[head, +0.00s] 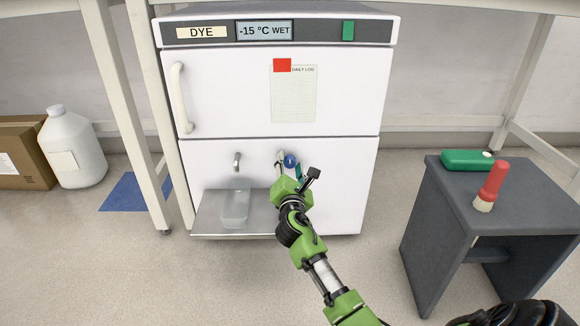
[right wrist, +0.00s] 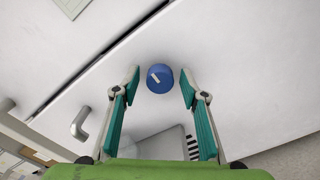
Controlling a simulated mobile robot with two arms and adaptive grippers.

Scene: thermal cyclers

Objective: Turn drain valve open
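The drain valve is a round blue knob (head: 290,161) with a white mark on the lower front of the white freezer (head: 330,185). In the right wrist view the knob (right wrist: 160,85) sits between my right gripper's fingertips (right wrist: 160,83), with a gap on each side. Its white mark lies diagonally in that picture. My right gripper (head: 291,170) is open and empty, close to the freezer front, and partly hides the area around the knob in the head view. My left gripper is not in view.
A metal spout (head: 237,161) is left of the knob, above a clear container (head: 235,208) on a metal drip tray (head: 209,222). A white jug (head: 72,145) stands left.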

